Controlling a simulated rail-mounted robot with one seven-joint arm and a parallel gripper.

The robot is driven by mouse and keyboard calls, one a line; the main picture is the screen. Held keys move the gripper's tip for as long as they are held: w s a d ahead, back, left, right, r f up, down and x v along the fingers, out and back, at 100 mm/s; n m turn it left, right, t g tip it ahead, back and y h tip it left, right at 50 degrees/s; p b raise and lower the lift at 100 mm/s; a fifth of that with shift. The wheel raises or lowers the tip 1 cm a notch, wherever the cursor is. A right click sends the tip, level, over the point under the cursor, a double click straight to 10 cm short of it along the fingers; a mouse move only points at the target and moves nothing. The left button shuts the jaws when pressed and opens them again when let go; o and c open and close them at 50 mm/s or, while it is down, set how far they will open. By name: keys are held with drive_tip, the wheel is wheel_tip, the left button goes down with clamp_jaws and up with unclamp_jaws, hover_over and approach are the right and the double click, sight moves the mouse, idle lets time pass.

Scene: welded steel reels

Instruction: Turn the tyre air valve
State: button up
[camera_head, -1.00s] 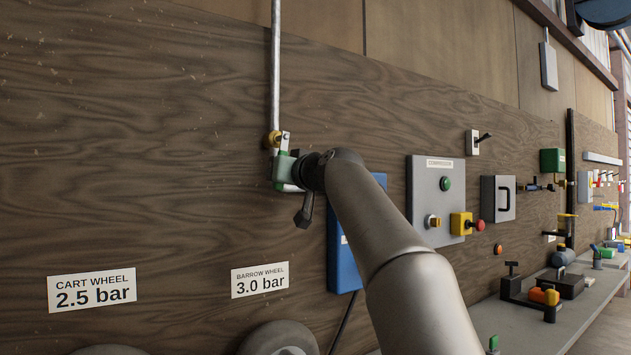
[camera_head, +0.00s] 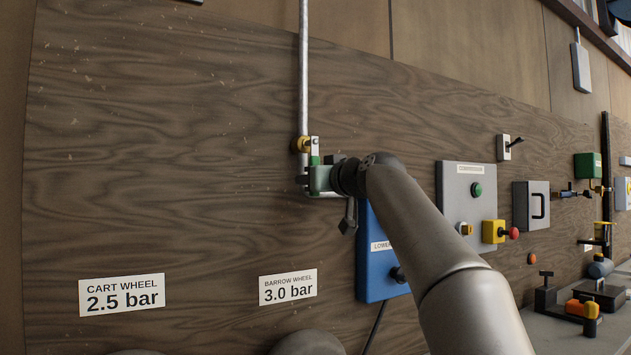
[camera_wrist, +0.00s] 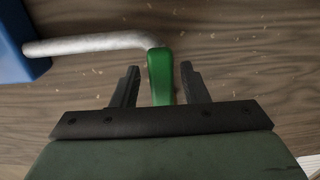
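The tyre air valve sits at the lower end of a grey vertical pipe on the wood panel. It has a brass fitting (camera_head: 301,145) and a green lever handle. In the wrist view the green handle (camera_wrist: 160,75) stands between the two dark fingers of my gripper (camera_wrist: 158,85), with a gap on each side. In the head view my gripper (camera_head: 318,179) is at the valve just below the brass fitting, and its body hides much of the handle. A bent grey pipe (camera_wrist: 85,44) runs from behind the handle to the left in the wrist view.
A blue box (camera_head: 376,280) labelled "LOWER" is right of and below the valve, partly behind my arm. A grey compressor panel (camera_head: 460,190) with knobs and a yellow switch box (camera_head: 492,232) stand further right. Pressure labels (camera_head: 122,295) are lower left. The panel left of the pipe is clear.

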drive_tip(key=b+v, duration=0.6)
drive_tip(key=v, duration=1.1)
drive_tip(key=shift+s+d, duration=0.15)
drive_tip(key=s+a+f+m+g+h+p, duration=0.15)
drive_tip(key=f+g+p, duration=0.35)
drive_tip(key=f, duration=0.7)
drive_tip(key=s+a+f+m+g+h+p, duration=0.1)
drive_tip(key=s+f+m+g+h+p, duration=0.2)
drive_tip(key=f+p, duration=0.7)
drive_tip(key=s+d+f+g+h+p, duration=0.2)
drive_tip(key=s+f+g+p, duration=0.3)
drive_tip(key=s+f, duration=1.5)
drive_tip(key=s+g, duration=0.1)
drive_tip(key=g, duration=0.2)
drive_tip(key=shift+s+d+f+h+p, duration=0.15)
drive_tip(key=shift+f+h+p, duration=0.05)
drive_tip(key=shift+h+p, duration=0.15)
